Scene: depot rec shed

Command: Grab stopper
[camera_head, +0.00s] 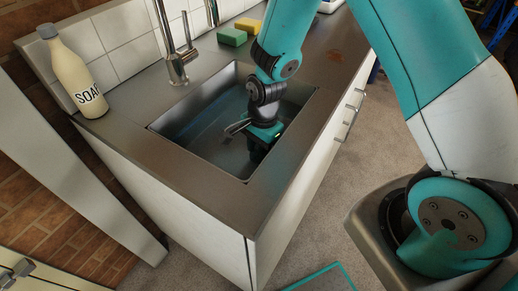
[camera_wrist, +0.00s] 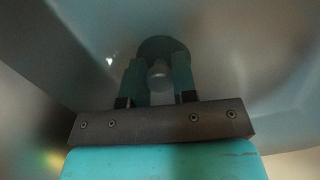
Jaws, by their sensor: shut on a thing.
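My gripper (camera_wrist: 159,80) reaches down into the sink basin (camera_head: 190,137), near its right side in the head view. In the wrist view its two teal fingers are closed around a small pale knob on a dark round disc, the stopper (camera_wrist: 158,47). The disc lies just beyond the fingertips. In the head view the fingertips and the stopper are hidden by the gripper body and the basin. I cannot tell whether the stopper is lifted off the basin floor.
The sink is set in a grey counter (camera_head: 205,190). A chrome tap (camera_head: 178,65) stands behind the basin. A soap bottle (camera_head: 75,75) is at the left. A green sponge (camera_head: 232,37) and a yellow sponge (camera_head: 248,25) lie at the back. The basin walls closely surround my gripper.

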